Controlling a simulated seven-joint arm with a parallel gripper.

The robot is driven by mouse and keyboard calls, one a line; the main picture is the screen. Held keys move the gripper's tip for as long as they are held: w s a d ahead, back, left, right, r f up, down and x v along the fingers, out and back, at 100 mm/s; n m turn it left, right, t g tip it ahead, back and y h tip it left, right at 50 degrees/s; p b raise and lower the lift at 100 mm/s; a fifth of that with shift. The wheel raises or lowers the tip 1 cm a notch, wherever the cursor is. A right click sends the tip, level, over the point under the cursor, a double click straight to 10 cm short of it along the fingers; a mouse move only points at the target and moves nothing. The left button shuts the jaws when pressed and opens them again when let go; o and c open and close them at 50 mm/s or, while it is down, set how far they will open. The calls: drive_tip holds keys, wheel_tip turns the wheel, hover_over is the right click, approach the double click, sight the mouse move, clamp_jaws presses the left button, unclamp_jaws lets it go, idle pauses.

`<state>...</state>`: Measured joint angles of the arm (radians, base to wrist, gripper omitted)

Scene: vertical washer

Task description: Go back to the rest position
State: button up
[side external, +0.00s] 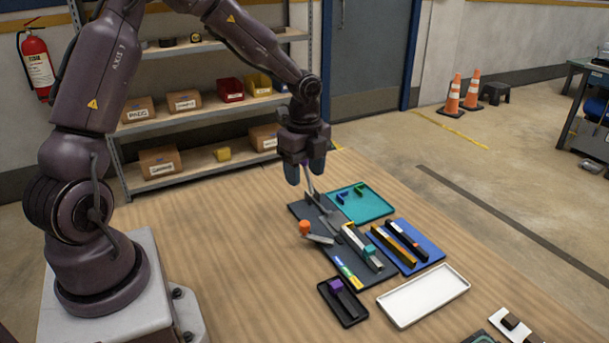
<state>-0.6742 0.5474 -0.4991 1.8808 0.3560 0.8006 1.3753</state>
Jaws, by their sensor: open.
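My gripper (307,180) points down above the far left part of the dark work mat. Its fingers are apart. A thin grey upright piece (309,183) of the fixture shows right by the fingertips; I cannot tell whether they touch it. The dark mat (299,209) bears a grey metal fixture (352,238) with a teal block (370,250) near its front end, and an orange knob (305,227) on a lever at its left. No washer can be made out at this size.
A teal tray (372,207) with small parts and a blue tray (428,260) with bars lie right of the fixture. A black tray (352,318) with a purple block and an empty white tray (425,297) lie in front. The table's left part (220,250) is clear.

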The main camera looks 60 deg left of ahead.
drive_tip(key=s+d+r+n+t, duration=0.2)
drive_tip(key=s+d+r+n, duration=0.3)
drive_tip(key=s+r+n, duration=0.3)
drive_tip(key=s+d+r+n+t, duration=0.3)
drive_tip(key=s+d+r+n, duration=0.2)
drive_tip(key=s+r+n, duration=0.3)
drive_tip(key=shift+s+d+r+t, duration=0.35)
drive_tip(key=shift+s+r, duration=0.6)
drive_tip(key=shift+s, duration=0.25)
